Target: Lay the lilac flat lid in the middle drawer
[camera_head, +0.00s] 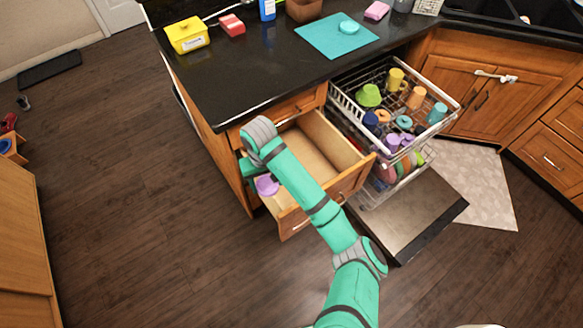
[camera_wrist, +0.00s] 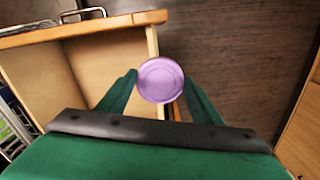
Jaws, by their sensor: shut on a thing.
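The lilac flat lid (camera_wrist: 160,79) is round and sits between the fingertips of my gripper (camera_wrist: 160,88) in the wrist view. My gripper is shut on it. In the head view the lid (camera_head: 267,186) shows at the left side of the open middle drawer (camera_head: 318,150), by its left wall. My arm hides part of the drawer and most of my gripper there. In the wrist view the drawer (camera_wrist: 90,72) lies to the left of the lid, and its inside looks bare.
An open dishwasher rack (camera_head: 345,105) with cups and bowls stands right of the drawer. A closed drawer front (camera_head: 290,108) and the black countertop (camera_head: 250,75) are above it.

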